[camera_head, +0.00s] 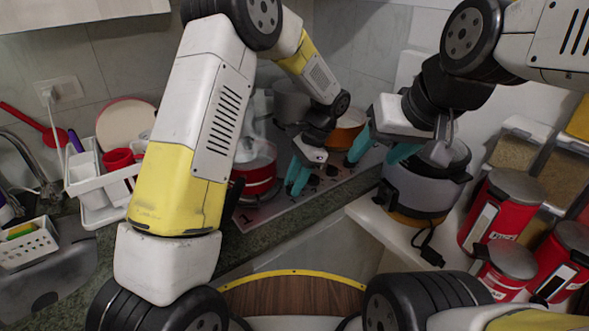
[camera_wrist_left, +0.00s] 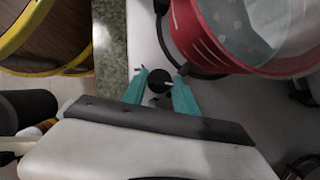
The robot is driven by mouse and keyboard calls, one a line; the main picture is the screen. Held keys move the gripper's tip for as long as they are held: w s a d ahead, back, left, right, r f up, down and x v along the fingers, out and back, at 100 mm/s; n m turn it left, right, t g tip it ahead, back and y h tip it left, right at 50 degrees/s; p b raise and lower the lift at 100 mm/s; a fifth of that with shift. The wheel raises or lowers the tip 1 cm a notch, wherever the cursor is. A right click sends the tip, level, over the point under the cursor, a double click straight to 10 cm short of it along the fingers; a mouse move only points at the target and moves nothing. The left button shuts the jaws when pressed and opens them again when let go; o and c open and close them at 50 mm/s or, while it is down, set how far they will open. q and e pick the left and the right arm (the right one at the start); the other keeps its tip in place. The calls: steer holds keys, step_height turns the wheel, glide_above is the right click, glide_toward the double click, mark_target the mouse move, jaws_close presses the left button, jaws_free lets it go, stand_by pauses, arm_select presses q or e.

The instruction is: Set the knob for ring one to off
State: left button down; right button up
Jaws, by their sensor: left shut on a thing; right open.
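My left gripper (camera_head: 298,174) is at the front edge of the cooktop (camera_head: 262,212), its teal fingers pointing down. In the left wrist view, its fingers (camera_wrist_left: 160,82) are shut on a round black knob (camera_wrist_left: 158,77) with a pale pointer line. I cannot tell which ring this knob serves or its exact setting. A "1" mark shows near the cooktop's left corner in the head view. My right gripper (camera_head: 378,148) is open and empty, above the right end of the cooktop.
A red pot (camera_head: 257,170) stands on the cooktop close behind my left gripper; it also shows in the left wrist view (camera_wrist_left: 215,35). An orange pan (camera_head: 345,133) is further back. A grey cooker (camera_head: 421,190) and red canisters (camera_head: 499,206) stand at right. A dish rack (camera_head: 90,185) is at left.

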arm_select(q)
steer(key=c, duration=0.9)
jaws_free()
steer(key=shift+c, duration=0.2)
steer(key=v, duration=0.7)
steer(key=shift+d+r, duration=0.15)
steer(key=shift+r, duration=0.2)
